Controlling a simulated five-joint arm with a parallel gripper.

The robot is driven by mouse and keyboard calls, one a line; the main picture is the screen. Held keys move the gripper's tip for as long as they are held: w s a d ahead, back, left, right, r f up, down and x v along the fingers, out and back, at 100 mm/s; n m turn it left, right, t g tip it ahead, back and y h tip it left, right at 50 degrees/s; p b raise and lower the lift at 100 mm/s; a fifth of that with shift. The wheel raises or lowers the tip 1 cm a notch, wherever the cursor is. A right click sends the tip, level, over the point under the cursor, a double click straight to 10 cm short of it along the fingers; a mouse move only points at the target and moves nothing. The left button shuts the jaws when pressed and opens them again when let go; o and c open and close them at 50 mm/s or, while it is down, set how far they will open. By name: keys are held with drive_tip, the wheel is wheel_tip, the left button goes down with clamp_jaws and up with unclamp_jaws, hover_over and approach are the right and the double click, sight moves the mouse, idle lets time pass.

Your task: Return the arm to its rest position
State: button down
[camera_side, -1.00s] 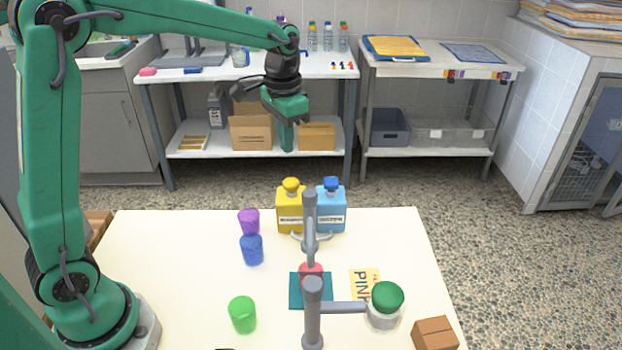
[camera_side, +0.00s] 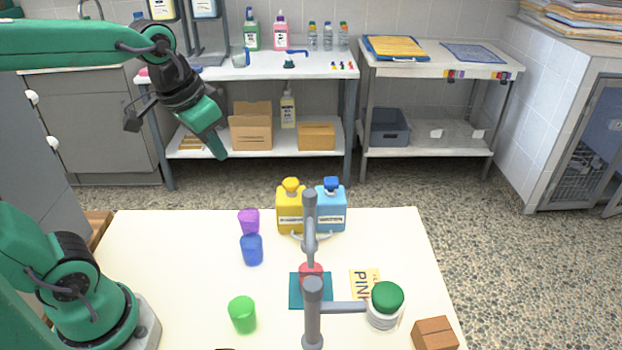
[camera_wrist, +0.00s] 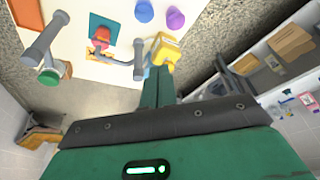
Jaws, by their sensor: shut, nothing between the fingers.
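My gripper (camera_side: 217,152) is in the air at the upper left of the side view, above and behind the cream work table (camera_side: 150,290). Its fingers are together, point down and to the right, and hold nothing. In the wrist view the closed fingers (camera_wrist: 158,80) show in front of the green gripper body. The gripper is well clear of everything on the table.
On the table stand purple (camera_side: 249,221), blue (camera_side: 251,249) and green (camera_side: 242,314) cups, a yellow bottle (camera_side: 290,212), a blue bottle (camera_side: 331,212), grey posts (camera_side: 312,320), a green-lidded jar (camera_side: 386,305) and a brown block (camera_side: 435,334). A bench with shelves (camera_side: 255,72) stands behind.

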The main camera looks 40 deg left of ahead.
drive_tip(key=s+f+n+t, duration=0.1)
drive_tip(key=s+f, duration=0.1)
drive_tip(key=s, duration=0.4)
drive_tip(key=shift+s+t, duration=0.2)
drive_tip(key=shift+t, duration=0.1)
